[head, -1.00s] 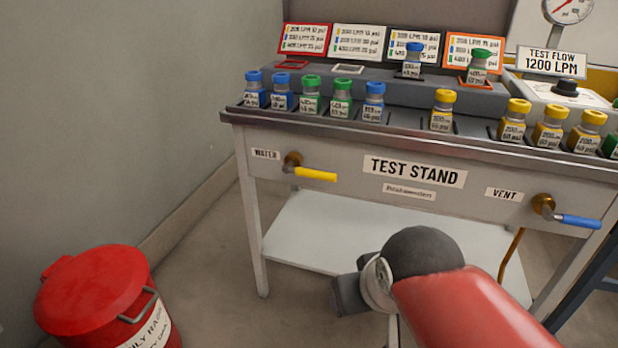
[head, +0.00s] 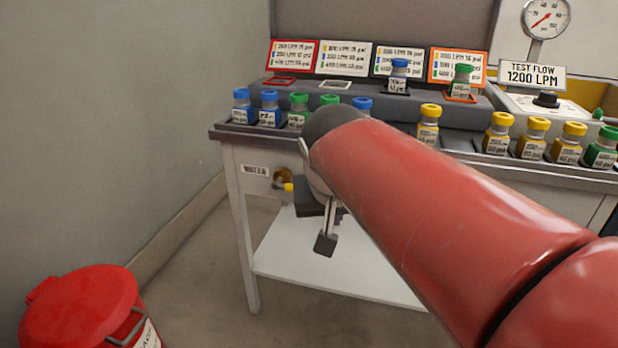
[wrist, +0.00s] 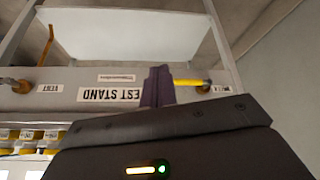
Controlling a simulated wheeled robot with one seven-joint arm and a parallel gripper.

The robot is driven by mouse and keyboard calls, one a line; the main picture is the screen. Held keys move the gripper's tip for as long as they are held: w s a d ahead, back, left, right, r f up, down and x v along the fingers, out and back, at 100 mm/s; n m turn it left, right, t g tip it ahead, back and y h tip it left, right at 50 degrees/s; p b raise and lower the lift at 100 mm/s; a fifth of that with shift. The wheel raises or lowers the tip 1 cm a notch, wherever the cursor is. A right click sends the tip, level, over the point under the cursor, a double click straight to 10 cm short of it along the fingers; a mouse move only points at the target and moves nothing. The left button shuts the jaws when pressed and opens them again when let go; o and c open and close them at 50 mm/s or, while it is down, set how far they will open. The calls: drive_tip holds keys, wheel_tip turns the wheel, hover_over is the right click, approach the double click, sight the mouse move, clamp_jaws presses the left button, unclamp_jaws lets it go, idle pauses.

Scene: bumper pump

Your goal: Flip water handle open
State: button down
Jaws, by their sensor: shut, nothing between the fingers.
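The water valve's brass body (head: 282,176) is on the stand's front panel beside the WATER label (head: 255,170). Only a short piece of its yellow handle (head: 288,187) shows in the head view; my arm hides the rest. In the wrist view, which is upside down, the yellow handle (wrist: 190,82) lies sideways along the panel, with its free end behind my fingers. My gripper (head: 326,243) is shut and empty, in front of the panel. Its closed fingers (wrist: 158,75) overlap the handle's free end in the wrist view. I cannot tell whether they touch it.
Bottles with coloured caps stand along the stand's top edge (head: 222,132). A red bin (head: 80,305) stands at lower left. The floor between is clear.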

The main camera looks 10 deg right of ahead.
drive_tip(key=w+r+m, duration=0.2)
drive_tip(key=w+r, duration=0.1)
drive_tip(key=w, duration=0.5)
drive_tip(key=w+r+m+h, duration=0.1)
drive_tip(key=w+r, duration=0.2)
drive_tip(key=w, duration=0.6)
drive_tip(key=shift+w+a+m, duration=0.25)
drive_tip(key=shift+a+m, duration=0.05)
drive_tip(key=shift+m, duration=0.1)
drive_tip(key=x, duration=1)
drive_tip(key=shift+w+d+r, duration=0.15)
drive_tip(key=shift+s+f, duration=0.25)
drive_tip(key=shift+f, duration=0.95)
drive_tip(key=shift+s+f, duration=0.1)
drive_tip(key=shift+f, duration=0.6)
drive_tip(key=shift+t, duration=0.3)
